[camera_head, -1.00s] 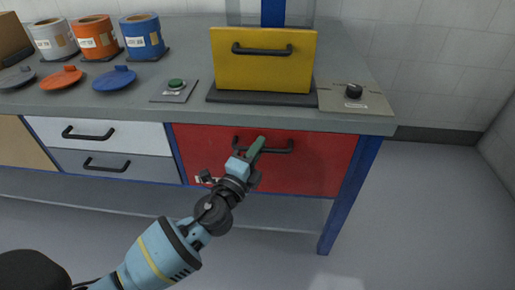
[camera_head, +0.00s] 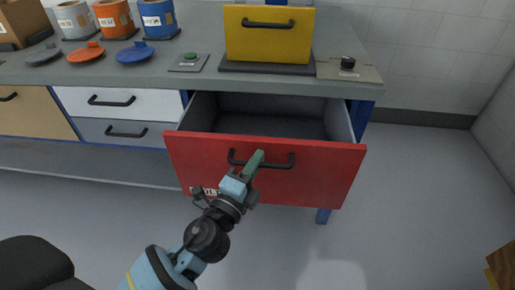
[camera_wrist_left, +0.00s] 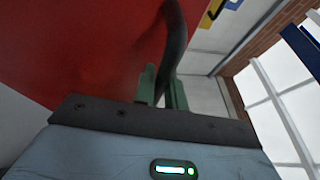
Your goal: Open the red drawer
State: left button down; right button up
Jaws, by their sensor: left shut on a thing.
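The red drawer (camera_head: 310,180) is pulled well out from under the bench, and its grey inside (camera_head: 270,118) shows no contents. Its black bar handle (camera_head: 280,163) is on the front face. My left gripper (camera_head: 254,160) is shut on the left part of this handle. In the left wrist view the green fingers (camera_wrist_left: 162,88) are around the black handle (camera_wrist_left: 173,45), with the red front behind. My right gripper is not in view.
The bench top (camera_head: 205,82) holds a yellow box front with a handle (camera_head: 270,38), a green button (camera_head: 190,56), a black knob (camera_head: 347,63), and several cans and lids. A white drawer (camera_head: 120,101) is shut at left.

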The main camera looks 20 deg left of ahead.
pick_arm(q)
jog(key=s+d, duration=0.2)
jog(key=s, duration=0.6)
jog(key=shift+s+d+b, duration=0.25)
jog(key=shift+s+b, duration=0.05)
jog(key=shift+b, duration=0.15)
jog(key=c, duration=1.5)
grip_release()
jog(key=shift+o, duration=0.2)
